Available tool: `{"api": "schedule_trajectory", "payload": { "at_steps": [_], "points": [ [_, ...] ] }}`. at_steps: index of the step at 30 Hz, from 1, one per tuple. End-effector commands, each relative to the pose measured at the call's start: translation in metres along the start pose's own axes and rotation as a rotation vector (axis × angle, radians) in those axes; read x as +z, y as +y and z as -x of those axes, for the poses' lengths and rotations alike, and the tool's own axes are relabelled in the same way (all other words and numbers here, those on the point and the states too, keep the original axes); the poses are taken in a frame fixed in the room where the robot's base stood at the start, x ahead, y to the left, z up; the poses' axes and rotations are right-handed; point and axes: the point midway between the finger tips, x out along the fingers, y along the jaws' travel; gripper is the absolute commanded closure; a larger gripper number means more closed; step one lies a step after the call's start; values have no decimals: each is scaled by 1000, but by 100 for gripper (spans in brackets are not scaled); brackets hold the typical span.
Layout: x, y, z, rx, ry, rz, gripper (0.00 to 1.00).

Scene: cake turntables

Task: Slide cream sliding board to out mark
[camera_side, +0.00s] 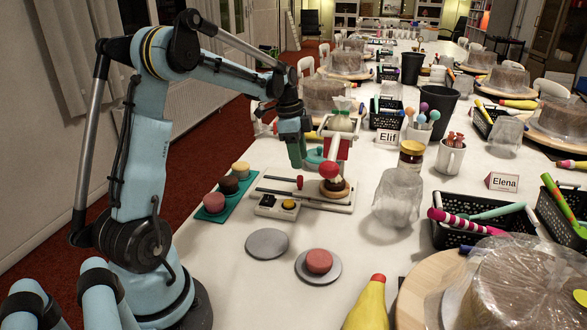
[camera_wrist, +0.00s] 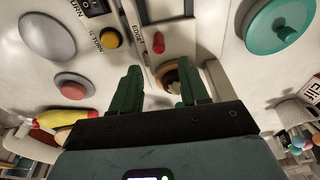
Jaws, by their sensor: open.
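The cream sliding board (camera_side: 316,203) lies flat on the table in the side view, with dark rails along it and a small red knob (camera_side: 299,182) on it. In the wrist view the red knob (camera_wrist: 158,42) stands beside the printed word EDGE. A brown round piece (camera_side: 336,186) with a red ball above it sits at the board's right part. My gripper (camera_wrist: 163,88) is open, its green fingers pointing toward the board, with the brown round opening partly between them. In the side view my gripper (camera_side: 297,152) is above and behind the board. I cannot make out an out mark.
A red, white and green stand (camera_side: 338,135) rises just right of my gripper. A switch box with a yellow button (camera_side: 289,204) adjoins the board's front. A teal tray (camera_side: 213,214) with round cakes is left. A grey disc (camera_side: 267,243) and a plate with a pink cake (camera_side: 319,261) lie in front.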

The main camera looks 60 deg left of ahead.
Motion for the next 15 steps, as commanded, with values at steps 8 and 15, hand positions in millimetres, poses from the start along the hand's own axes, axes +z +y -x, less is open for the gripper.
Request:
{"api": "schedule_trajectory", "payload": {
  "at_steps": [8,15],
  "points": [
    [6,0,-30,0,0,0,55],
    [10,0,-56,0,0,0,55]
  ]
}}
